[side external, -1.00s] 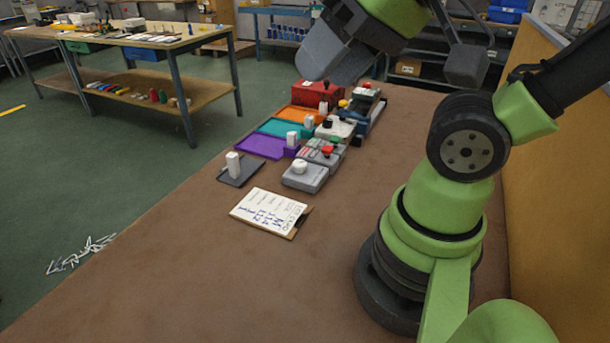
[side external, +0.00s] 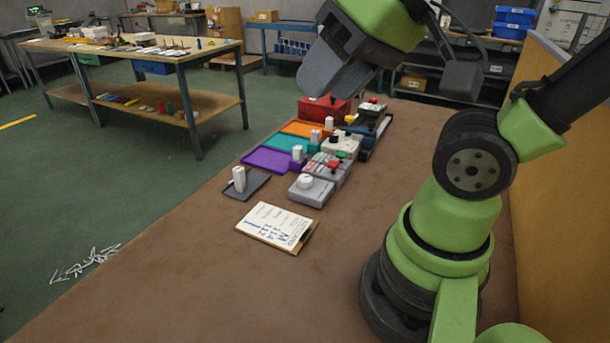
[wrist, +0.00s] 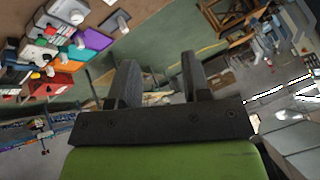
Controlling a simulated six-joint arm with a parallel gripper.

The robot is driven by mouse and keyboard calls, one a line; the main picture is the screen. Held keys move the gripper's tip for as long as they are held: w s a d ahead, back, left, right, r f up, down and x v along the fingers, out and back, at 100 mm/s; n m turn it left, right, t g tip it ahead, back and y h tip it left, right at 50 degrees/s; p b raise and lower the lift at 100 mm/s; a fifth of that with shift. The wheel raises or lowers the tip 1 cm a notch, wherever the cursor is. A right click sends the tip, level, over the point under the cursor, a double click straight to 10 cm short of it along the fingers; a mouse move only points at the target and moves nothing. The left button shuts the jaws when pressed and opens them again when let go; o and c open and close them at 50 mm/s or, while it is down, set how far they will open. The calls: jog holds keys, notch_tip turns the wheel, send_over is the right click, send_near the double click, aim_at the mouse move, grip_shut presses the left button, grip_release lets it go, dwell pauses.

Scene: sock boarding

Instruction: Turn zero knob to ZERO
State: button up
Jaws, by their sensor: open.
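A grey box (side external: 311,191) with a round white knob (side external: 305,182) on top stands on the brown table. No label is readable, so I cannot tell for sure that this is the zero knob. A grey unit with red and green buttons (side external: 327,167) stands just behind it.
Purple (side external: 266,161), teal (side external: 284,143) and orange (side external: 300,128) trays line the table's left edge, with a red box (side external: 322,108) behind. A dark pad (side external: 254,186) with a white upright block and a clipboard (side external: 275,228) lie in front. The front table surface is clear.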

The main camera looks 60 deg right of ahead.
jog(key=w+d+f+n+g+h, duration=0.1)
jog(key=w+d+f+n+g, duration=0.15)
jog(key=w+d, duration=0.35)
jog(key=n+g, duration=0.5)
jog(key=n, duration=0.3)
send_over(306, 177)
notch_tip(306, 177, down, 16)
jog(key=shift+m+t+h, duration=0.25)
jog(key=shift+h, duration=0.15)
notch_tip(306, 177, down, 10)
jog(key=shift+r, duration=0.1)
jog(key=c, duration=0.7)
